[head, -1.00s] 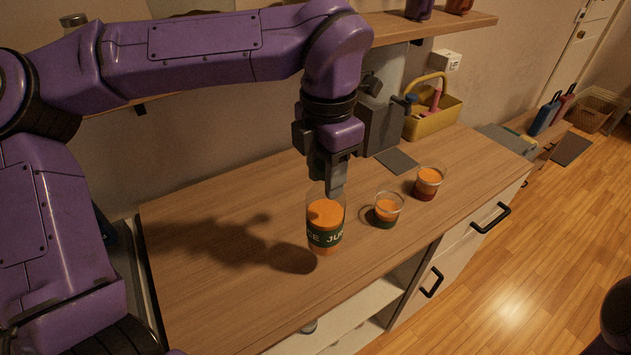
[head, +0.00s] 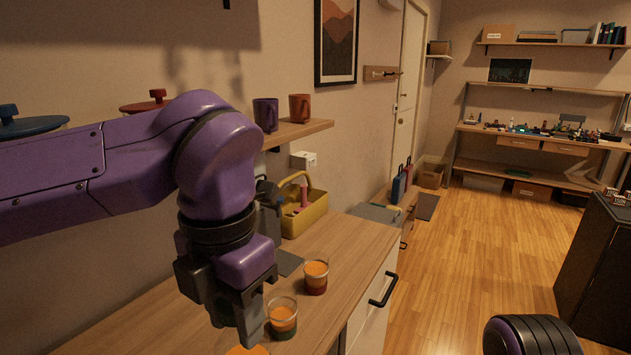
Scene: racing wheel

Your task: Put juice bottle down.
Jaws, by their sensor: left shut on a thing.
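The juice bottle (head: 247,350) shows only as a bit of orange at the bottom edge of the head view. Most of it is cut off, so I cannot tell whether its base touches the counter. My left gripper (head: 246,332) is directly above that orange and shut on the bottle's upper part. My right gripper is not in view.
A yellow caddy (head: 308,212) stands at the counter's back, with a dark grey machine (head: 268,215) left of it. A shelf (head: 300,131) with two mugs hangs above. A black handle (head: 383,291) sticks out from the counter front. Open wooden floor lies right.

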